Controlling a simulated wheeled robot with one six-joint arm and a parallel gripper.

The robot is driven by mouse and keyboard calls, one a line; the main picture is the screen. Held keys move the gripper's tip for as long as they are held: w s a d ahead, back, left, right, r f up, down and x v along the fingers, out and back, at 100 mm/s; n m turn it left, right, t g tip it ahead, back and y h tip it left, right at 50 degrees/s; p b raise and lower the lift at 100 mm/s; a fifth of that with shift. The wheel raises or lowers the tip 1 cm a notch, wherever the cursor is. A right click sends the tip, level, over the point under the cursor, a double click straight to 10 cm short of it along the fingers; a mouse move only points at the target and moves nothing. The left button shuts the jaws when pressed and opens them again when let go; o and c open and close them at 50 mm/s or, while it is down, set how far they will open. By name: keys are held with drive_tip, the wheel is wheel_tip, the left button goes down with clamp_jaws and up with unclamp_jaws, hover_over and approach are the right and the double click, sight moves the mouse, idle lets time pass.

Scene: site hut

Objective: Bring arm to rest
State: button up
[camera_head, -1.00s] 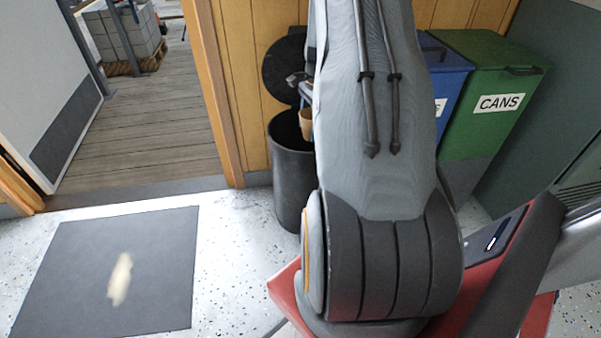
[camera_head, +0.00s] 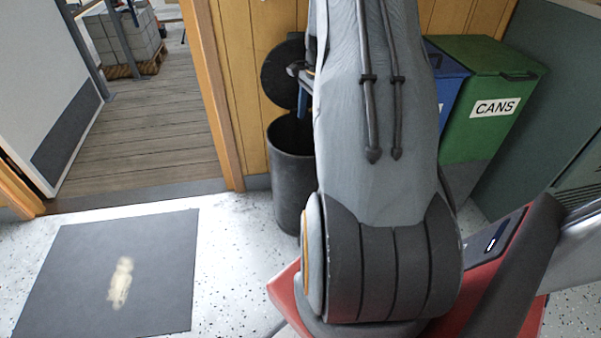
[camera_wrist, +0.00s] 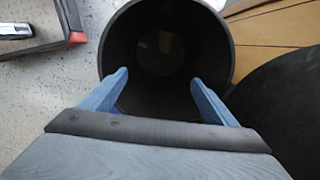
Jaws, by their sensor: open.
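My gripper (camera_wrist: 158,77) is open and empty, with its two blue fingers spread over the mouth of a round black bin (camera_wrist: 226,62). In the head view, part of my gripper (camera_head: 303,98) shows just above the same bin (camera_head: 290,175), beside my arm. My arm stands raised in the middle of the head view and hides much of the gripper. The inside of the bin is dark; a faint pale patch shows deep in it, too dim to name.
The bin's round lid (camera_head: 283,72) stands open against the wooden wall. A blue bin (camera_head: 447,75) and a green CANS bin (camera_head: 490,95) stand right of my arm. A doorway opens at left. A dark mat (camera_head: 75,270) with a pale smear lies on the floor.

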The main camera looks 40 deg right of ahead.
wheel_tip(320, 180, up, 3)
drive_tip(key=shift+d+f, duration=0.1)
drive_tip(key=shift+d, duration=0.05)
idle(0.4)
